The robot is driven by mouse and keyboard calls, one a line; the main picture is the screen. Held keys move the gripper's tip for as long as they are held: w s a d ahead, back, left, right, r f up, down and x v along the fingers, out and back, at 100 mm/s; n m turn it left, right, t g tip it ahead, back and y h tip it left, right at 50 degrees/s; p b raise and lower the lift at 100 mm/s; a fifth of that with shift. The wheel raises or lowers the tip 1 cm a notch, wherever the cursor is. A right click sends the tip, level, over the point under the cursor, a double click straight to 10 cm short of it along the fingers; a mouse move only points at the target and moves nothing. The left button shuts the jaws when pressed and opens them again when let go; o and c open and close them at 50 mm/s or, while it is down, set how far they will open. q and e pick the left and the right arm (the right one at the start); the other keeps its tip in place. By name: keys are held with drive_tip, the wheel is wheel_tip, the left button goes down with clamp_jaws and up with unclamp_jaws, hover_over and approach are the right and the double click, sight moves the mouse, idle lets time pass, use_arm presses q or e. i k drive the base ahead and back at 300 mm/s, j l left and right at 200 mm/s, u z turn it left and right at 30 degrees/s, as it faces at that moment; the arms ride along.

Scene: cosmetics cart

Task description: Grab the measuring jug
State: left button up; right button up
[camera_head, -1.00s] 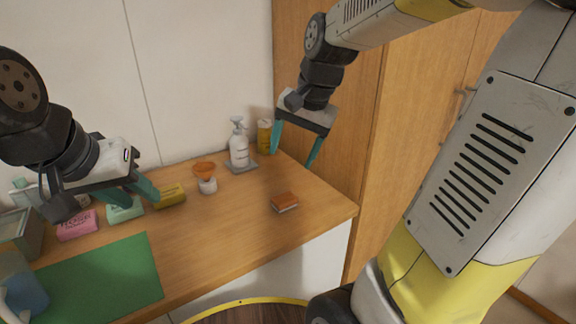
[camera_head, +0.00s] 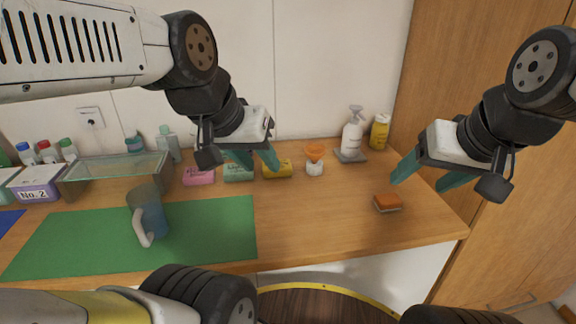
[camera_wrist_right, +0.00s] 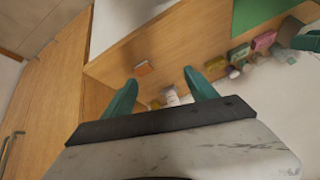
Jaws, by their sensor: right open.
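The measuring jug (camera_head: 150,210), bluish and see-through with a pale handle (camera_head: 141,231) toward the near side, stands upright on the green mat (camera_head: 95,243) in the head view. My left gripper (camera_head: 261,167) is open and empty, above the back of the counter, right of and beyond the jug. My right gripper (camera_head: 418,185) is open and empty, far to the right near the orange sponge (camera_head: 388,202). The right wrist view shows its spread fingers (camera_wrist_right: 160,77) with nothing between them. The jug is not visible there.
Pink (camera_head: 199,176), green (camera_head: 238,173) and yellow (camera_head: 278,170) boxes line the back, beside an orange-topped white container (camera_head: 314,162) and a spray bottle (camera_head: 352,135). The counter's middle is clear.

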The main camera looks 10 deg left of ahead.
sight(150, 221)
drive_tip(key=u, duration=1.75)
